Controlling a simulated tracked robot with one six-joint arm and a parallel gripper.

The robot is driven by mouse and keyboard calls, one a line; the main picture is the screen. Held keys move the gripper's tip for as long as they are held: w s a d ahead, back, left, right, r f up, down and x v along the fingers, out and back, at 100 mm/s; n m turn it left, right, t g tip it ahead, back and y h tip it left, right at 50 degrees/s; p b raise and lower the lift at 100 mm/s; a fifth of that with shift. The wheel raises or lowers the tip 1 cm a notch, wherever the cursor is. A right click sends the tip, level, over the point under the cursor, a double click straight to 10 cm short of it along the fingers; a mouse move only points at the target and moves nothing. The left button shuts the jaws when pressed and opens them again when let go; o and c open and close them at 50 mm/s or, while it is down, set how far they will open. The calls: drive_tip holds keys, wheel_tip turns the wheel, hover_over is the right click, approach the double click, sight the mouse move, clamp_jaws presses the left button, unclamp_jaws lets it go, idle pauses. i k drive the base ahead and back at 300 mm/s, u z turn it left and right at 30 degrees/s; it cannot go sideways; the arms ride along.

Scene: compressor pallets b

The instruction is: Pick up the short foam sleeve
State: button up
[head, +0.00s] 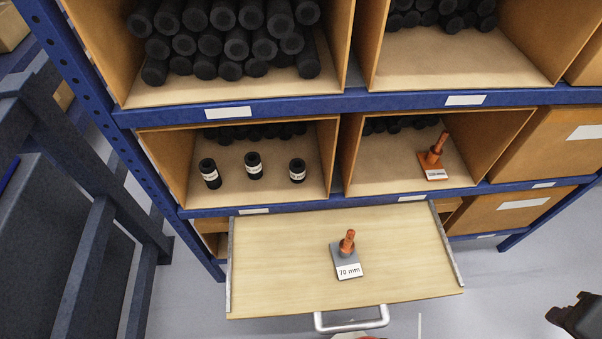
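Three short black foam sleeves stand upright, apart from each other, in the left middle compartment: a left one (209,170), a middle one (253,163) and a right one (297,168). Each is hollow on top and has a white label too small to read. The left one looks a little taller, but I cannot tell for sure which is shortest. My gripper (574,318) shows as a dark shape at the bottom right corner, cut off by the edge. It is far from the sleeves, and its fingers are not clear.
A pulled-out wooden board (280,285) with a metal handle (352,322) carries an orange peg on a grey base (347,257) marked 70 mm. Another orange peg (434,157) stands in the right middle compartment. Long black tubes (235,42) fill the upper left compartment. Blue shelf beams (360,104) frame the compartments.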

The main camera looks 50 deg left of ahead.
sight(297, 166)
drive_tip(key=z, duration=0.05)
drive_tip(key=k, duration=0.4)
drive_tip(key=u, duration=1.9)
drive_tip(key=i, duration=0.5)
